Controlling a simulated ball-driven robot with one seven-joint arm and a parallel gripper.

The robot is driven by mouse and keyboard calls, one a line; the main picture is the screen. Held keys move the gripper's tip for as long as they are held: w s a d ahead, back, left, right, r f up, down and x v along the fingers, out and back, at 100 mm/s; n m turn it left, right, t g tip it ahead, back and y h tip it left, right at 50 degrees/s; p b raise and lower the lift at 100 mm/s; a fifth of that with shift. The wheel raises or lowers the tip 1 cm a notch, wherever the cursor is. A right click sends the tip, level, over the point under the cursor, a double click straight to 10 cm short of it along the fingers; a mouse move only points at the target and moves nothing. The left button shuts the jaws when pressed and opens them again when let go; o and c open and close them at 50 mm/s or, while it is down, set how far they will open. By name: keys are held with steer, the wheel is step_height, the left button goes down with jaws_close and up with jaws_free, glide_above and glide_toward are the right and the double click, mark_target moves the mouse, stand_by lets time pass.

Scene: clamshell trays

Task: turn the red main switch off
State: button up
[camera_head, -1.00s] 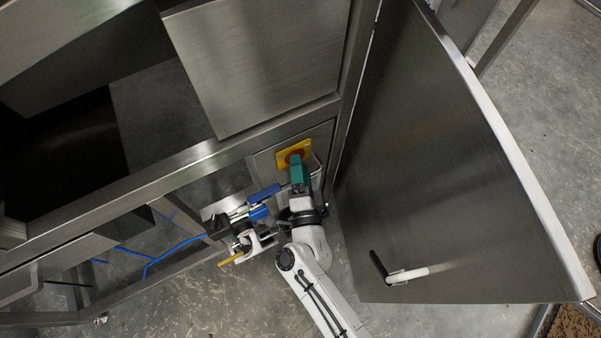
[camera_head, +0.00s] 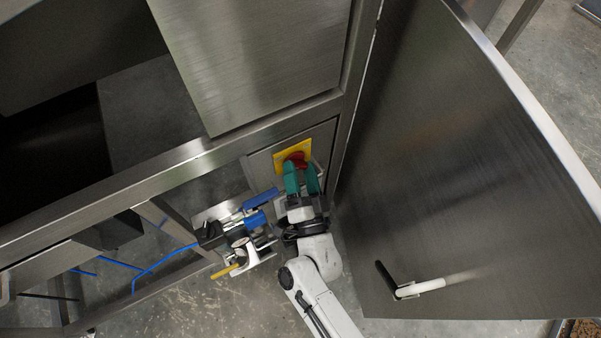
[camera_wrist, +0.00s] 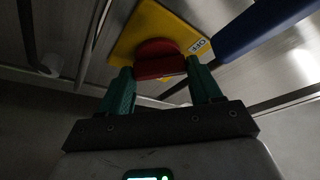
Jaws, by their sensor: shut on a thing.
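The red main switch (camera_head: 297,159) sits on a yellow plate (camera_head: 280,158) on a grey metal panel. In the wrist view the red switch (camera_wrist: 158,60) lies between my two green fingertips, with its grip running across from one finger to the other. A label reading OFF shows on the yellow plate (camera_wrist: 135,42), right of the switch. My gripper (camera_head: 301,168) is shut on the switch, and the wrist view shows it (camera_wrist: 161,76) from behind. The fingers hide part of the switch's sides.
A blue lever valve (camera_head: 262,198) and a valve with a yellow handle (camera_head: 226,271) stand close left of my gripper. An open steel door (camera_head: 450,190) with a handle (camera_head: 420,286) stands to the right. Steel frame bars run above.

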steer(key=shift+f, duration=0.1)
steer(key=o, duration=1.1)
steer(key=shift+c, duration=0.2)
steer(key=v, duration=1.1)
